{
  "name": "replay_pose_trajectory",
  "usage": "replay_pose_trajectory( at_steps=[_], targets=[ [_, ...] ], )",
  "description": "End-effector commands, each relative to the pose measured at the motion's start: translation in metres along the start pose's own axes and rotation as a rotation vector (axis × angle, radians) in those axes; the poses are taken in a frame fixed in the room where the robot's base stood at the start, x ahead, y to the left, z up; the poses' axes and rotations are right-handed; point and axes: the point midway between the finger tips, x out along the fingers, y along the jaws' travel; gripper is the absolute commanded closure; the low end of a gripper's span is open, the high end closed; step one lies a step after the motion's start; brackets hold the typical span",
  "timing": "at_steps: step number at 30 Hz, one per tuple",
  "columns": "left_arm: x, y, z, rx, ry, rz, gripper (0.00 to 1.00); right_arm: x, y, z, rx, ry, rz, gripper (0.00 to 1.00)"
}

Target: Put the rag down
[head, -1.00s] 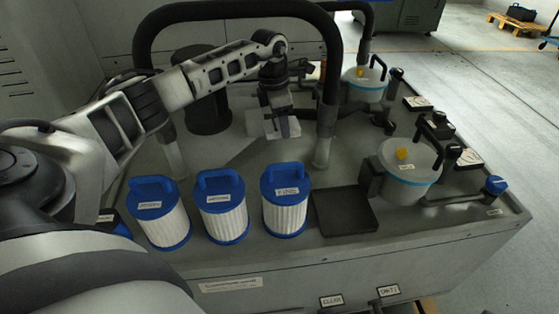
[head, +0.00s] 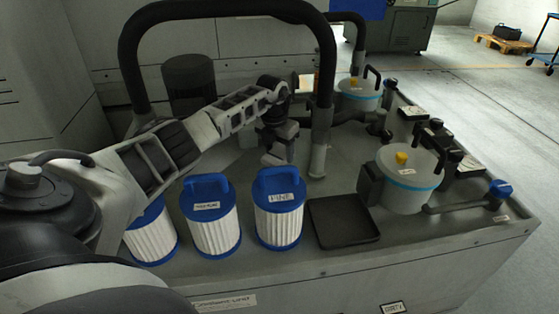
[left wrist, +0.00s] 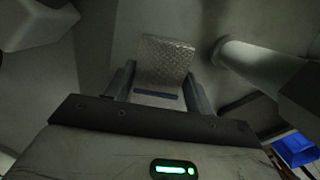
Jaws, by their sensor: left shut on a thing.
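The rag (left wrist: 165,58) is a small grey, quilted-looking cloth. In the left wrist view it sticks out from between the two fingers of my left gripper (left wrist: 158,90), which is shut on it. In the head view my left gripper (head: 278,150) points down over the grey bench top (head: 335,165), behind the blue-capped filter labelled FINE (head: 279,215) and left of the black frame's right post. A pale patch below the fingers there looks like the rag (head: 275,159). I cannot tell whether it touches the bench. My right gripper is not in view.
Blue-capped white filters stand along the front, including a middle one (head: 214,222). A shallow black tray (head: 342,221) lies right of them, beside a lidded round housing (head: 408,180). A thick black tube frame (head: 325,90) arches over the bench. Some bench top behind the tray is clear.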

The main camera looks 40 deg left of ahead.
Motion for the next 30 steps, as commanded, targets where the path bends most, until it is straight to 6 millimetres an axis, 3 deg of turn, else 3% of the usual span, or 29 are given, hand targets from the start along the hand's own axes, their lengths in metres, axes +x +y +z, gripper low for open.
replay_pose_trajectory(
  at_steps=[6,17,18,20,30],
  targets=[
    [0.031,-0.001,-0.005,0.000,0.002,-0.002,0.65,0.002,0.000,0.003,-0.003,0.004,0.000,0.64],
    [0.035,0.000,-0.005,0.002,0.000,0.000,0.65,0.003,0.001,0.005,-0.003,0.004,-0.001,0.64],
    [0.035,0.000,-0.005,0.002,0.000,-0.001,0.44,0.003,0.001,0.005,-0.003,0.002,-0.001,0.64],
    [0.034,0.000,-0.005,0.002,0.000,-0.001,0.27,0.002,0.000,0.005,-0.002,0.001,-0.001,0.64],
    [0.031,0.000,-0.005,0.002,0.000,-0.001,0.25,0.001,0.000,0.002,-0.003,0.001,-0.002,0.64]
  ],
)
